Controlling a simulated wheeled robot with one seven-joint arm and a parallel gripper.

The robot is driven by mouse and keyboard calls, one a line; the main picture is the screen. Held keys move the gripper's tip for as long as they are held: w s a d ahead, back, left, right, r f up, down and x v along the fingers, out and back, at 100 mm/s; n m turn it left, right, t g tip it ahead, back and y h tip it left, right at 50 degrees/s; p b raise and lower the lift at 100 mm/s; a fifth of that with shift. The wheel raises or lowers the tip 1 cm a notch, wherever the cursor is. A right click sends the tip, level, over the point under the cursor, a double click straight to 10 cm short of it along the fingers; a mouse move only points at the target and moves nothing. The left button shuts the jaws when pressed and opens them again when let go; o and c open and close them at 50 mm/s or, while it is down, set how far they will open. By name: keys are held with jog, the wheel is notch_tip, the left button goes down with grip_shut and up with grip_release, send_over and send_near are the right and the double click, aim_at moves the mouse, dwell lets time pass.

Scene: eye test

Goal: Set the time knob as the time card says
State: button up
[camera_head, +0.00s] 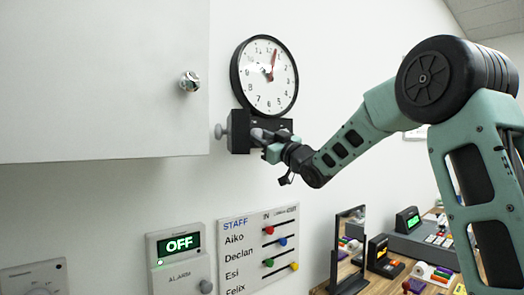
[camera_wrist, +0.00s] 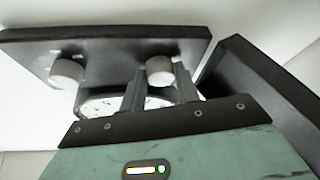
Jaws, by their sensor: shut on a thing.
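A round clock (camera_head: 266,76) with a black rim hangs on the wall. Its red hand points up, near the 12; a dark shorter hand points to the upper left. A black box (camera_head: 239,132) below it bears pale grey knobs. One free knob (camera_head: 219,131) shows at the box's left in the head view. My gripper (camera_head: 264,137) is at the box. In the wrist view its fingers are shut on the right-hand knob (camera_wrist: 160,69), while the other knob (camera_wrist: 68,72) is free. I cannot make out a time card.
A white cabinet (camera_head: 100,80) with a round knob (camera_head: 190,81) is at the upper left. Below are an alarm panel (camera_head: 181,262) reading OFF and a staff board (camera_head: 258,246) with coloured pegs. A mirror (camera_head: 349,245) and devices stand on a wooden table at the lower right.

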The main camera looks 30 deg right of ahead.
jog(key=n+g+y+b, duration=0.1)
jog(key=n, duration=0.2)
jog(key=n+g+y+b, duration=0.1)
jog(key=n, duration=0.2)
jog(key=n+b, duration=0.2)
jog(key=n, duration=0.1)
jog(key=shift+d+r+g+y, duration=0.15)
jog(key=shift+d+g+y, duration=0.1)
jog(key=shift+g+y, duration=0.15)
jog(key=n+g, duration=0.1)
jog(key=n, duration=0.3)
jog(key=shift+d+r+g+y, duration=0.1)
jog(key=shift+r+g+y, duration=0.1)
jog(key=shift+g+y, duration=0.15)
jog(key=n+g, duration=0.1)
jog(key=n, duration=0.1)
jog(key=n+g, duration=0.1)
jog(key=n, duration=0.1)
jog(key=shift+w+r, duration=0.1)
jog(key=shift+r, duration=0.1)
jog(key=shift+n, duration=0.4)
jog(key=o, duration=1)
jog(key=shift+c, duration=0.2)
